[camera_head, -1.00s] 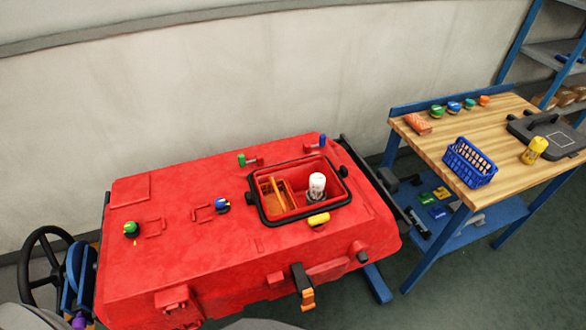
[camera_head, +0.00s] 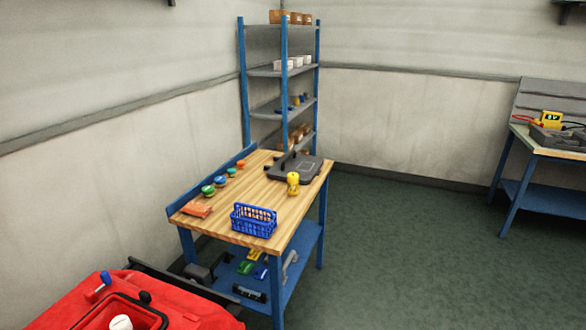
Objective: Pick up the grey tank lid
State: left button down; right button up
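The dark grey tank lid (camera_head: 308,170) lies flat on the far right part of the wooden workbench top (camera_head: 265,200), with a raised black handle at its far edge. Neither of my grippers shows in this view.
The red scrubber body (camera_head: 62,310) with its open tank is at bottom left. A blue basket (camera_head: 254,222) and several small coloured caps stand on the bench. A blue shelf rack (camera_head: 284,72) stands behind. Green floor (camera_head: 400,240) is clear to the right.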

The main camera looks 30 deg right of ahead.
aim_at(306, 167)
jog(key=z, duration=0.35)
jog(key=k, duration=1.05)
jog(key=z, duration=1.35)
jog(key=i, duration=2.95)
jog(key=u, duration=0.9)
jog(key=i, duration=0.8)
jog(key=u, duration=0.9)
